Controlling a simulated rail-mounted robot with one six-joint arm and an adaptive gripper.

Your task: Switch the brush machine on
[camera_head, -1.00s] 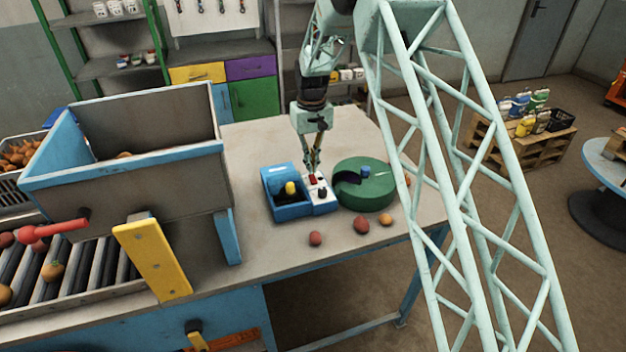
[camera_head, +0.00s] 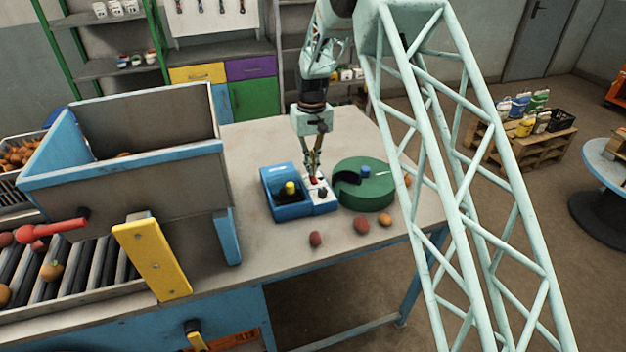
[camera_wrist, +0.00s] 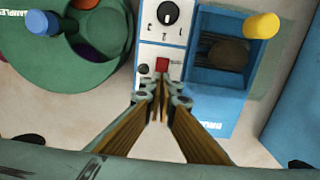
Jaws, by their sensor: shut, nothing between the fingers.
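The brush machine is a blue open box (camera_head: 291,210) with a yellow knob (camera_head: 290,188) and a white control panel (camera_head: 327,207) on its right side. My gripper (camera_head: 314,174) is shut and empty, pointing down over the panel. In the wrist view its fingertips (camera_wrist: 161,80) are right at the red switch; I cannot tell whether they touch it.
A round green device (camera_head: 365,190) with a blue knob stands close on the right. Several small round fruits or roots (camera_head: 361,225) lie on the table in front. A big grey hopper (camera_head: 130,180) fills the left.

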